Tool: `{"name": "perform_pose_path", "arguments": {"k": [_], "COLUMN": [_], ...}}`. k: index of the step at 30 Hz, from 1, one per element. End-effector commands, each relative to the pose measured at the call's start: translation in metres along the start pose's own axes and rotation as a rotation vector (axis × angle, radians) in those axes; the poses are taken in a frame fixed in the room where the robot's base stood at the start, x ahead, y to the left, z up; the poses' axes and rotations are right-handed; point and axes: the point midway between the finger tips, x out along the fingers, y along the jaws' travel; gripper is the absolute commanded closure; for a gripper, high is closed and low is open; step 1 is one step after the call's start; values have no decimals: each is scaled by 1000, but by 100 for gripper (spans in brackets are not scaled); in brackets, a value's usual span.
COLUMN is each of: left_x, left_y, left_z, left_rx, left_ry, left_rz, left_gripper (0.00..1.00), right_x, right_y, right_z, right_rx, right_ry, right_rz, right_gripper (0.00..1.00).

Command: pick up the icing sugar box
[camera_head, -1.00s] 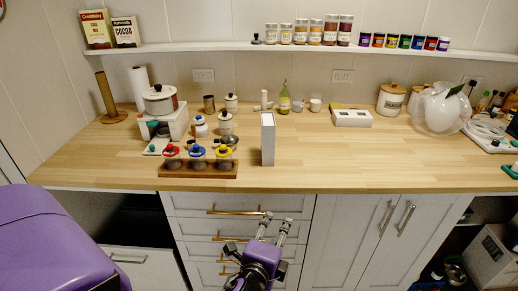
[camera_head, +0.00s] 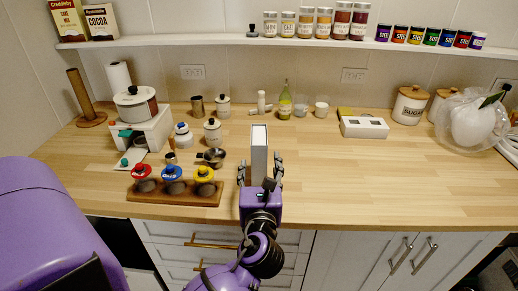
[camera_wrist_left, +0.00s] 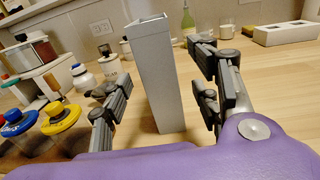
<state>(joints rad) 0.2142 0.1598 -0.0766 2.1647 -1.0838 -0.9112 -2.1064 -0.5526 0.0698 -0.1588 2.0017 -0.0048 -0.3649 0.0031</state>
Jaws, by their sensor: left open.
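A tall, narrow, grey-white box (camera_head: 259,150) stands upright near the front of the wooden counter. I see no label on it, but it is the only box here at my gripper, and I take it as the icing sugar box. My left gripper (camera_head: 260,172) is open at the box's near side, with one finger to each side of it. In the left wrist view the box (camera_wrist_left: 161,85) stands between the spread fingers of the left gripper (camera_wrist_left: 163,88), with gaps visible on both sides. My right gripper is not in view.
A wooden rack (camera_head: 172,194) with red, blue and yellow-topped items stands left of the box. A small dark pan (camera_head: 212,157) and a canister (camera_head: 213,133) are behind it. A white tray-like box (camera_head: 364,127) is at the back right. The counter right of the box is clear.

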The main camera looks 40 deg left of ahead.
Motion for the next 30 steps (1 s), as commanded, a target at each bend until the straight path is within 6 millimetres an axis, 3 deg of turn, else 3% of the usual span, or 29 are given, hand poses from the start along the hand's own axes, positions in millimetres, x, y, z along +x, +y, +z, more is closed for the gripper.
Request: {"name": "perform_pose_path", "arguments": {"k": [12,19,28,30], "left_x": [41,73,78,78], "left_y": [1,2,2,2], "left_z": [2,1,0,0], "left_rx": [-1,-2,-2,-1], "left_ry": [-1,0,1,1], "left_rz": [0,-1,-2,-2], "left_gripper": [44,44,44,53], "right_x": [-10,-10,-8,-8], "right_y": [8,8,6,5], "right_z": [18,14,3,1], "right_rx": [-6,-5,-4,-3], "right_ry": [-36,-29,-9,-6], "right_rz": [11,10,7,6], "right_gripper": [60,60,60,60]}}
